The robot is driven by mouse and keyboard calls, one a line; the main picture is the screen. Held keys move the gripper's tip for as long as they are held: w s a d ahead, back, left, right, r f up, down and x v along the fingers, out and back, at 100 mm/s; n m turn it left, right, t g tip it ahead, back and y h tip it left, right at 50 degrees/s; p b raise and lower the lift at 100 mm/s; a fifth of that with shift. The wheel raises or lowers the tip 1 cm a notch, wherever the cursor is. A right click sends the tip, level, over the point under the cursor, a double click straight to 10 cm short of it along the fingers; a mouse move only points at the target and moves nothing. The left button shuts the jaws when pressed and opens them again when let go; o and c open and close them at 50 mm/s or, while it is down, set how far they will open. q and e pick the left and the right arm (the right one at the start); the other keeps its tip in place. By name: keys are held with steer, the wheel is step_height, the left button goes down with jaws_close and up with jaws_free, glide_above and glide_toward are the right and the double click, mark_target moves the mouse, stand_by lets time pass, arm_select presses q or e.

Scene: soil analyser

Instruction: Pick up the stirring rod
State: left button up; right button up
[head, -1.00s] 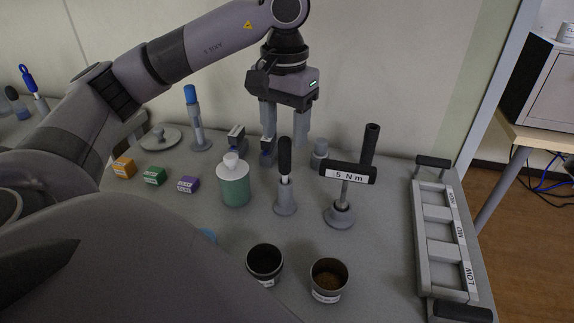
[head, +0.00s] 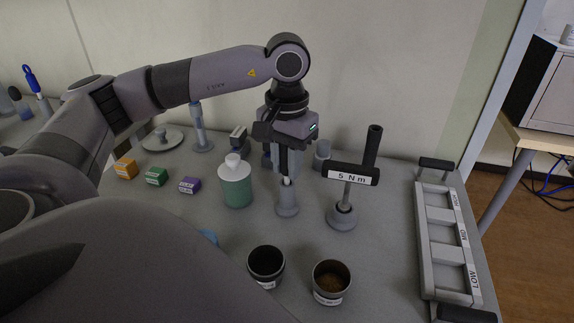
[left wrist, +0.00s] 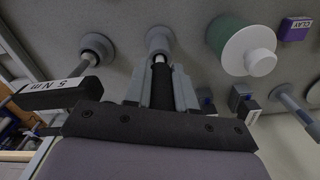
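The stirring rod (head: 288,181) stands upright in a small grey holder (head: 288,204). Its black handle also shows in the left wrist view (left wrist: 161,88). My left gripper (head: 289,170) points down over the holder, and its two fingers are closed in on both sides of the black handle. In the left wrist view the fingers lie close against the handle, with no clear gap. The gripper hides most of the handle in the head view. My right gripper is not in view.
A green bottle with a white cap (head: 236,186) stands left of the holder. A 5 N m T-handled tool (head: 350,177) stands close on the right. Two dark cups (head: 266,265) (head: 331,282) are in front. A grey rack (head: 427,240) lies at the right edge.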

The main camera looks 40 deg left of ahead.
arm_select(q)
jaws_close()
steer(key=shift+r, duration=0.5)
step_height(320, 180, up, 8)
steer(key=shift+f+p, duration=0.1)
steer(key=shift+p, duration=0.4)
step_height(320, 180, up, 11)
steer(key=p, duration=0.5)
steer(key=shift+p, duration=0.4)
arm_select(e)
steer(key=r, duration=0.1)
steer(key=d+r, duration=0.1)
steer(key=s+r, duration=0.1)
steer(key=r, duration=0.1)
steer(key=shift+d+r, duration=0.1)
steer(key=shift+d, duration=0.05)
